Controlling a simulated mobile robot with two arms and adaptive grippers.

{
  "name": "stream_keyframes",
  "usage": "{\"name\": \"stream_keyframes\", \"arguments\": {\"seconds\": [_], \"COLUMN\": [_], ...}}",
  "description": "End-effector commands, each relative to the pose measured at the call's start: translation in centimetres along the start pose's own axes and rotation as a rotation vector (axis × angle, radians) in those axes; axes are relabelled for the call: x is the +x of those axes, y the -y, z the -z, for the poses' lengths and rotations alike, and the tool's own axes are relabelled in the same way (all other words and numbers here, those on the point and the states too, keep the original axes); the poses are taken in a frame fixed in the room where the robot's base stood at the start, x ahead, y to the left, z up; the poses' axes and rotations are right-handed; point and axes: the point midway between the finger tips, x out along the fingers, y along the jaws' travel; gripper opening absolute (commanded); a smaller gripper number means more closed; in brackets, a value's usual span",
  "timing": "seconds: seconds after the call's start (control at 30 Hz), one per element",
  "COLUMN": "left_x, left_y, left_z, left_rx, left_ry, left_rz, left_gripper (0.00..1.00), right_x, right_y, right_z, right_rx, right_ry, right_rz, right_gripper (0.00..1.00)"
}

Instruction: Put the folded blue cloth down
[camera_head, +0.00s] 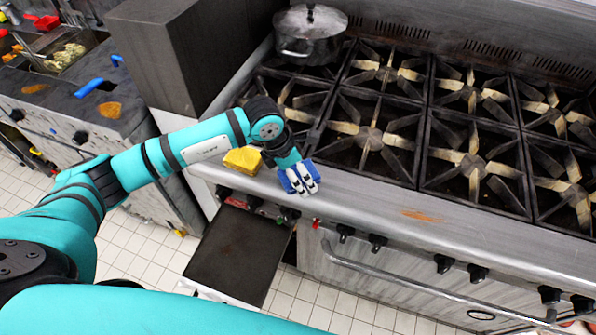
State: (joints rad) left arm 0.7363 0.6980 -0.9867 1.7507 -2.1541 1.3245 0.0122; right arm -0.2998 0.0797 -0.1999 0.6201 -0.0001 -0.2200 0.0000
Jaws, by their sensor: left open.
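The folded blue cloth (285,182) lies on the steel front ledge of the stove (352,205), near its left end. My left gripper (304,191) is right over the cloth and hides much of it. Its fingers are open and point down toward the front of the ledge. Whether the fingers still touch the cloth cannot be told. My right gripper is out of view.
A folded yellow cloth (242,160) lies just left of the blue one. A lidded steel pot (309,34) stands on the back left burner. Black burner grates (367,137) fill the stove top. A dark tray (237,253) sticks out below the ledge.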

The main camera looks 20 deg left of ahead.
Motion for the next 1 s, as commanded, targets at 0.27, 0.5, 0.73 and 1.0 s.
{"name": "stream_keyframes", "arguments": {"seconds": [0.27,0.5,0.73,1.0], "left_x": [-5.2,-9.8,-11.5,-11.6], "left_y": [-0.2,-0.1,0.0,0.0], "left_z": [0.0,0.0,0.0,0.0], "left_rx": [0.003,0.001,0.001,0.0], "left_ry": [0.006,0.004,0.001,0.001], "left_rz": [-0.006,-0.006,-0.003,-0.002], "left_gripper": [0.88,0.88,0.88,0.88], "right_x": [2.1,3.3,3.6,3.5], "right_y": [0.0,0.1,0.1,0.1], "right_z": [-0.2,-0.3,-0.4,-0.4], "right_rx": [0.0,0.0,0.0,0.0], "right_ry": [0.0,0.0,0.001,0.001], "right_rz": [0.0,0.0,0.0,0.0], "right_gripper": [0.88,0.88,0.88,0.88]}}
